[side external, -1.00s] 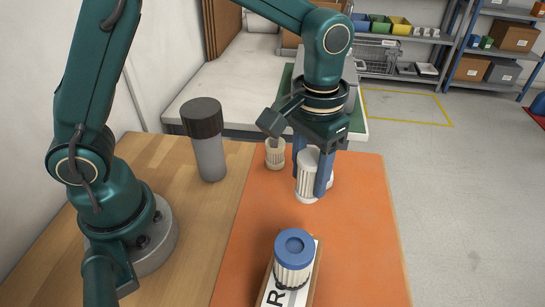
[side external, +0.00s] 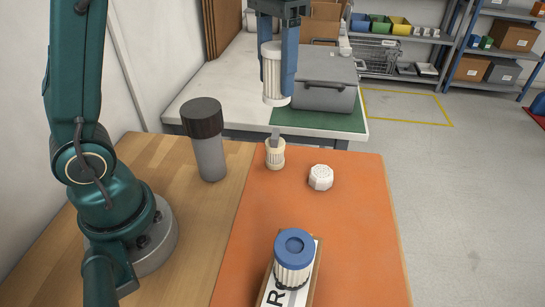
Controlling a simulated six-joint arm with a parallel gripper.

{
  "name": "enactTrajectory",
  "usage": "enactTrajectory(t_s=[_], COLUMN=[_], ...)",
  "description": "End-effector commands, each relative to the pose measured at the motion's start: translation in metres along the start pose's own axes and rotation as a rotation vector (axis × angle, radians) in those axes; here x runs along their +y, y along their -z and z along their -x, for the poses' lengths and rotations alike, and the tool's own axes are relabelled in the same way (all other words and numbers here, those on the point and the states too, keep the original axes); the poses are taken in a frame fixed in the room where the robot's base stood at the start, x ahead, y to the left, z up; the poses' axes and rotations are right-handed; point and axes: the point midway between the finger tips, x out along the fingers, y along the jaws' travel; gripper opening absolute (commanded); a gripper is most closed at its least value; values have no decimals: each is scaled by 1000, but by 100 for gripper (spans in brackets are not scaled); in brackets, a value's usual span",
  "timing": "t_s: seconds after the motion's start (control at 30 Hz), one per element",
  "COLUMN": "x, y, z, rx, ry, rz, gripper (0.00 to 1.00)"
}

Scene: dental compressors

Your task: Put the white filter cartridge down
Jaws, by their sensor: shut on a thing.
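The white filter cartridge (side external: 273,78) is a ribbed white cylinder, held upright high in the picture. My gripper (side external: 277,65) is shut on it, with one blue finger on each side. The cartridge hangs clear of the orange mat (side external: 350,230), apart from everything below it. Its top is partly hidden by the gripper.
On the mat stand a small cream ribbed holder (side external: 275,155), a white perforated cap (side external: 320,177) and a blue-capped ribbed cartridge (side external: 294,262) on a labelled box. A dark-lidded grey canister (side external: 207,145) stands on the wood at left. A grey case (side external: 325,80) sits behind.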

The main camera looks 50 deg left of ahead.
Motion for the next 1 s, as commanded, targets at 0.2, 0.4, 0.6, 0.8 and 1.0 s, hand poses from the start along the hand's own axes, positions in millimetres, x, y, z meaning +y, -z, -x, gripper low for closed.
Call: enactTrajectory(t_s=[0.2, 0.4, 0.6, 0.8, 1.0], x=[0, -35, -80, -136, -182], y=[1, -2, -13, -38, -76], z=[21, 24, 24, 25, 24], rx=[2, -2, -2, -1, -1], ry=[0, 0, 0, 1, 1], rz=[0, 97, 225, 401, 575], gripper=[0, 0, 0, 0, 0])
